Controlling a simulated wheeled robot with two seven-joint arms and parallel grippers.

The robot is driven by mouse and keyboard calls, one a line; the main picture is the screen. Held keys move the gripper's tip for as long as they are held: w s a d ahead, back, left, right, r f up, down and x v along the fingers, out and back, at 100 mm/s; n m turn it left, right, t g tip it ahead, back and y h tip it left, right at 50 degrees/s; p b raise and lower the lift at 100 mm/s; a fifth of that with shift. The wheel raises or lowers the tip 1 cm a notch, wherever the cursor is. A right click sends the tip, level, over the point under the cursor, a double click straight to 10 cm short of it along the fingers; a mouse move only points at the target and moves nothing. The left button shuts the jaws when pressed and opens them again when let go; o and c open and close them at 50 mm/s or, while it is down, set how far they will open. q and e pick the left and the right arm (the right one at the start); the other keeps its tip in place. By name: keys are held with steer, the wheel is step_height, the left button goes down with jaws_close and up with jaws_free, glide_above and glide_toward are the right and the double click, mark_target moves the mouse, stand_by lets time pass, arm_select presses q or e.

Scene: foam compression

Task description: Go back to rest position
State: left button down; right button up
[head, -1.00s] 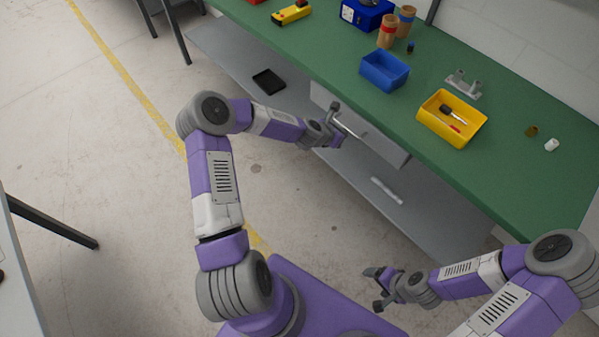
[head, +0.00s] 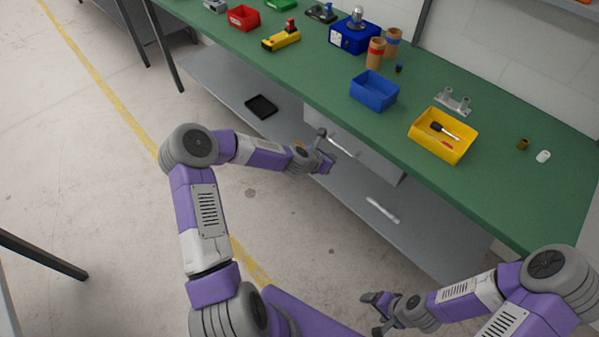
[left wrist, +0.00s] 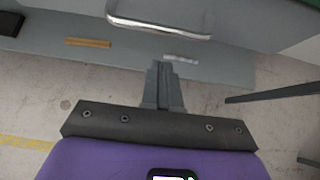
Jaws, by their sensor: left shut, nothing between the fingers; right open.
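My left gripper (head: 325,150) is shut and empty. In the head view it hangs in front of the bench, close to the drawer unit under the top. In the left wrist view its two fingers (left wrist: 164,84) are together with nothing between them, pointing toward the lower shelf. My right gripper (head: 372,314) is open and empty over the floor at the lower middle of the head view, clear of the bench. Both arms are bent at the elbow.
The green bench top (head: 480,180) carries a blue bin (head: 374,92), a yellow bin (head: 442,135) with a screwdriver, cardboard tubes and other items. A drawer with a handle (left wrist: 160,26) is near my left gripper. The lower shelf (head: 420,235) holds a black tray (head: 261,106). Floor on the left is open.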

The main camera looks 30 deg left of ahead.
arm_select(q)
steer(key=p+v, duration=0.2)
steer(key=v, duration=0.8)
steer(key=shift+s, duration=0.4)
steer(key=shift+a+f, duration=0.1)
steer(key=shift+a, duration=0.05)
steer(key=s+d+f+m+g+h, duration=0.2)
steer(key=s+d+f+m+g, duration=0.3)
steer(key=s+d+f+m, duration=0.9)
steer(key=s+d+f+m+g, duration=0.1)
steer(key=s+f+m+g, duration=0.3)
steer(key=s+m, duration=0.6)
steer(key=f+m, duration=0.1)
steer(key=m, duration=0.5)
steer(key=shift+s+y, duration=0.3)
steer(key=shift+s, duration=0.05)
steer(key=shift+d, duration=0.1)
